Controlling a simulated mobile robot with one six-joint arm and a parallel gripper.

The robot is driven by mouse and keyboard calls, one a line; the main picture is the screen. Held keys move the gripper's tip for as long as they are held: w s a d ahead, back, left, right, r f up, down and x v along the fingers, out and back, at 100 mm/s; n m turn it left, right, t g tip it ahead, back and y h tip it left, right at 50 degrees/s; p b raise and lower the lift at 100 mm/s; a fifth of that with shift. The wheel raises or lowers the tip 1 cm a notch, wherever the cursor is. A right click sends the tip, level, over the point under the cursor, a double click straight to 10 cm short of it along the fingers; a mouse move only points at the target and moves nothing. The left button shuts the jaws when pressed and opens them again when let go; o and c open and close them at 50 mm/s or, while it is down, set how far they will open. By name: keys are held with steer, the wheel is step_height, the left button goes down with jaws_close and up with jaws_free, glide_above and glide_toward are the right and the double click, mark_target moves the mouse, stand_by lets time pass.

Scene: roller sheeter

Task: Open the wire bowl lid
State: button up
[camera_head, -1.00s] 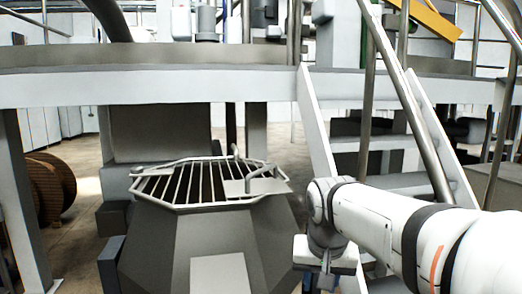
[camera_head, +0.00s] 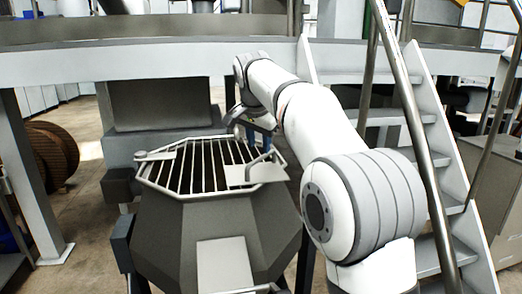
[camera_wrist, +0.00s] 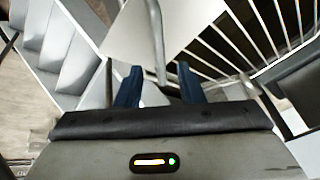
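The wire bowl lid (camera_head: 200,165) is a pale grid of bars lying flat and closed over a grey angular bowl (camera_head: 215,230). A bent metal handle (camera_head: 258,168) rises from the plate at the lid's right side. My gripper (camera_head: 252,138) is just above and behind that handle, partly hidden by my arm. In the wrist view my gripper (camera_wrist: 158,69) shows two blue fingers spread apart. A metal tube, seemingly the handle (camera_wrist: 158,45), runs in line with the gap between them. I cannot tell whether it touches a finger. The lid's bars (camera_wrist: 245,40) show at upper right.
Stairs with a metal handrail (camera_head: 415,110) stand close on the right of my arm. A white platform beam (camera_head: 150,65) crosses behind and above the bowl. A brown spool (camera_head: 52,155) stands at the left.

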mark_target(260, 159)
steer(key=shift+x, duration=2.15)
steer(key=shift+c, duration=0.3)
jaws_close()
